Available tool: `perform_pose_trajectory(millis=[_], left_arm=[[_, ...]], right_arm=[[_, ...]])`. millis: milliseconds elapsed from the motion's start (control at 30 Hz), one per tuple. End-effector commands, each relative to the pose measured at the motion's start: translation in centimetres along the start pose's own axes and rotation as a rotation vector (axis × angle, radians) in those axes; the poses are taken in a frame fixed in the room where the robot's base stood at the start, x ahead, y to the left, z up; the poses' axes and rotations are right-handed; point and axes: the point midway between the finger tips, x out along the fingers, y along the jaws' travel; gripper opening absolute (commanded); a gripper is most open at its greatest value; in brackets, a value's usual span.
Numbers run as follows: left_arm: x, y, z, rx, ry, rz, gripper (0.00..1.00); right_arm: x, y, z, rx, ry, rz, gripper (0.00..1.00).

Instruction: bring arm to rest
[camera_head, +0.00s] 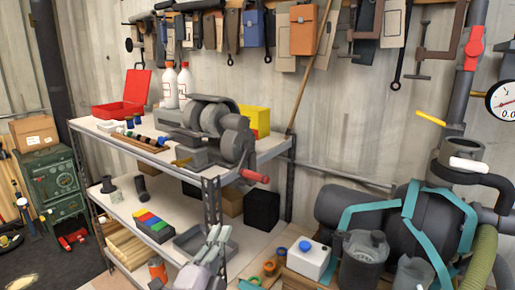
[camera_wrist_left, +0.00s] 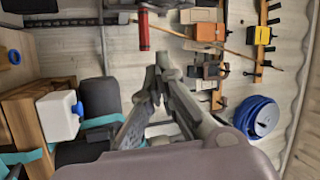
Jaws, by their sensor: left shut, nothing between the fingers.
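My left gripper (camera_head: 217,238) shows at the bottom middle of the head view, grey, with its fingers together and nothing between them. It is in front of the right end of the shelf unit's lower shelf (camera_head: 190,226) and hides part of it. In the left wrist view the fingers (camera_wrist_left: 159,72) come together at the picture's middle, empty, with the wall behind them. My right gripper is not in view.
The upper shelf (camera_head: 95,126) carries a grey machine with a red handle (camera_head: 254,177), a red box (camera_head: 125,95) and white bottles. A white container with a blue cap (camera_head: 308,261) and dark tanks (camera_head: 362,262) stand at the right. Tools hang on the wall.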

Motion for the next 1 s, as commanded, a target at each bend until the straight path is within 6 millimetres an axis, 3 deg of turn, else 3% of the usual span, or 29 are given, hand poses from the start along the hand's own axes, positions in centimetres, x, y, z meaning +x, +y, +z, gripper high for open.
perform_pose_trajectory(millis=[33, 100, 167, 300, 500, 800, 833, 1000], left_arm=[[-2.1, 2.3, 2.9, -0.126, -0.124, 0.081, 0.00], [-5.1, 5.2, 6.3, -0.279, -0.286, 0.181, 0.00], [-8.1, 7.7, 8.6, -0.399, -0.419, 0.265, 0.00], [-16.6, 13.1, 12.0, -0.637, -0.720, 0.456, 0.00], [-27.2, 17.2, 12.8, -0.848, -1.041, 0.659, 0.00], [-38.9, 18.8, 10.8, -1.015, -1.373, 0.874, 0.00], [-39.7, 19.0, 10.6, -1.024, -1.399, 0.890, 0.00], [-39.4, 23.4, 12.2, -1.012, -1.399, 0.898, 0.00]], right_arm=[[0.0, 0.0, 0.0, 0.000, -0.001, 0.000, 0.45], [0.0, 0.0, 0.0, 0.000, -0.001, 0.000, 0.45], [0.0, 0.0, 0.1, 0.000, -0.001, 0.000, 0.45], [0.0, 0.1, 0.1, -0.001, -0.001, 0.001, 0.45], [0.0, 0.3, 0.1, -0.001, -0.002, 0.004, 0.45], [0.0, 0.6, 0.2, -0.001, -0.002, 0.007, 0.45], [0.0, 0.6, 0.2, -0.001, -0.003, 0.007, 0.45], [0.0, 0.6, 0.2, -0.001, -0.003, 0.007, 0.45]])
